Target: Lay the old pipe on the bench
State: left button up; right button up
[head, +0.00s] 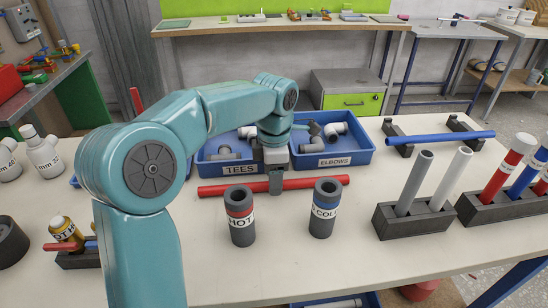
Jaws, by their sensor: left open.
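A red pipe (315,182) lies flat across the white-topped bench (400,270), in front of the blue bins. No label marks a pipe as the old one. My left gripper (275,184) points down at the middle of this red pipe, with a finger in front of it. The gripper is open; the far finger is hidden, and I cannot tell whether it touches the pipe. A blue pipe (440,137) lies across two dark rests at the right. My right gripper is not in view.
Dark cups marked HOT (240,225) and COLD (324,222) stand just in front of the red pipe. Blue bins marked TEES (215,168) and ELBOWS (350,160) stand behind it. Racks with upright pipes (415,215) fill the right. The bench's front middle is clear.

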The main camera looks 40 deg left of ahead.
pick_arm(q)
notch_tip(320, 180, up, 16)
jog(key=p, duration=0.4)
jog(key=shift+p, duration=0.4)
jog(key=shift+d+f, duration=0.1)
